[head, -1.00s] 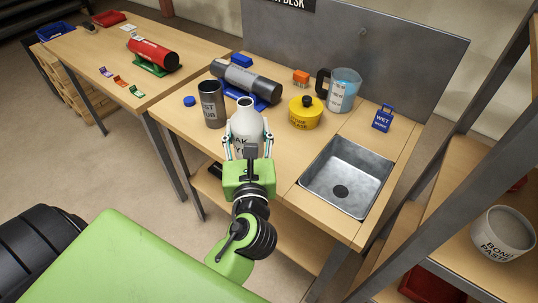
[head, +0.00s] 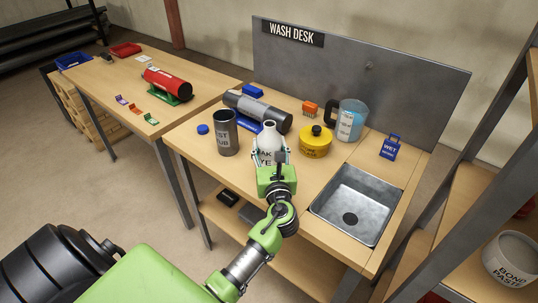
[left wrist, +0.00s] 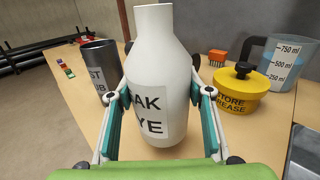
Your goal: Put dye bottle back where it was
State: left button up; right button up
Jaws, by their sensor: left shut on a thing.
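The white dye bottle (head: 269,137) has a narrow open neck and a black-lettered label, partly hidden, ending in "AK" and "YE". My left gripper (head: 271,160) is shut on it, one finger on each side. The bottle is upright at the wash desk's front part, between a dark metal cup and a yellow pot. In the left wrist view the bottle (left wrist: 165,60) fills the middle between the fingers. My right gripper is not in view.
Near the bottle stand the dark cup (head: 225,133), yellow grease pot (head: 315,142) and a grey cylinder (head: 258,110) on a blue cradle. A small blue cap (head: 203,129) lies left. A measuring jug (head: 350,121) stands behind; the sink (head: 352,203) is at right.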

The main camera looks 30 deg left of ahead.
aim_at(269, 154)
pick_arm(q)
jog(key=shift+w+a+f, duration=0.35)
jog(key=shift+w+f, duration=0.1)
jog(key=shift+f, duration=0.1)
notch_tip(269, 154, down, 3)
jog(key=shift+w+a+f, duration=0.1)
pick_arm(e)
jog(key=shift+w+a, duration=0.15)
pick_arm(q)
jog(key=shift+f, duration=0.15)
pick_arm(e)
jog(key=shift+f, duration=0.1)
pick_arm(q)
jog(key=o, duration=1.4)
jog(key=shift+f, duration=0.1)
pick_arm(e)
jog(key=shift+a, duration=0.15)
